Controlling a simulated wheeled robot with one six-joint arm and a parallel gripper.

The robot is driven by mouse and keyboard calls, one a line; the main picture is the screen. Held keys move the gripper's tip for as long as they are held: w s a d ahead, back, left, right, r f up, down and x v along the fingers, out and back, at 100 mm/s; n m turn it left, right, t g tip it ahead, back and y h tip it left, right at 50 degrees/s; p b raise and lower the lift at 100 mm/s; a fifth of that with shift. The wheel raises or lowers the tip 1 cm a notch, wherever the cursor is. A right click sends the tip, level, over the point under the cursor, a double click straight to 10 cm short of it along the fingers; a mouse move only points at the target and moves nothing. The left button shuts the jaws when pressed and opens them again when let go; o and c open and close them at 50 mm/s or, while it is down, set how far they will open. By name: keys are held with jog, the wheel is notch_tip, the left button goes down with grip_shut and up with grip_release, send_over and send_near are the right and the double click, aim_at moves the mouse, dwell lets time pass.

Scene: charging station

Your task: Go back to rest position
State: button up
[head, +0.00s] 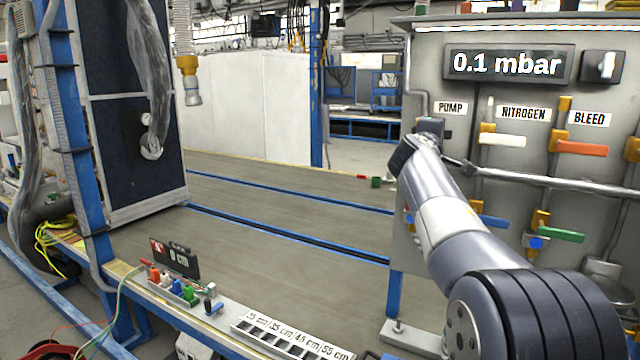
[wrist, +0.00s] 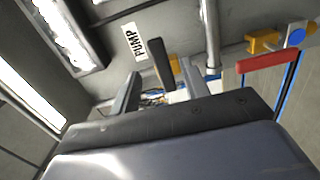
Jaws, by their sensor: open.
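My arm reaches up from the lower right of the head view, and my gripper (head: 425,135) is in front of the panel (head: 440,30), just below the PUMP label (head: 450,108). In the wrist view my gripper (wrist: 158,88) is open, with its two fingers apart. A dark upright bar (wrist: 160,62) shows between and beyond the fingers, close to the PUMP label (wrist: 135,41). I cannot tell whether the fingers touch it. My arm hides the part of the panel below PUMP in the head view.
The panel carries a 0.1 mbar display (head: 508,64), a white nitrogen handle (head: 502,140), an orange bleed handle (head: 582,148), a green handle (head: 562,235) and a grey pipe (head: 560,183). A hose (head: 188,60) hangs at upper left. The long table (head: 290,215) is mostly clear.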

jog(key=p+x, duration=0.2)
jog(key=x, duration=0.6)
jog(key=shift+p, duration=0.35)
jog(key=shift+s+r, duration=0.1)
jog(key=b+v, duration=0.4)
jog(key=v, duration=0.7)
jog(key=p+x, duration=0.4)
jog(key=x, duration=0.7)
jog(key=shift+d+r, duration=0.1)
jog(key=shift+r, duration=0.05)
jog(key=shift+r+n+p, duration=0.45)
jog(key=shift+n+p, duration=0.35)
jog(key=shift+p, duration=0.2)
jog(key=shift+n+p, duration=0.3)
jog(key=shift+n, duration=0.1)
jog(key=shift+a, duration=0.2)
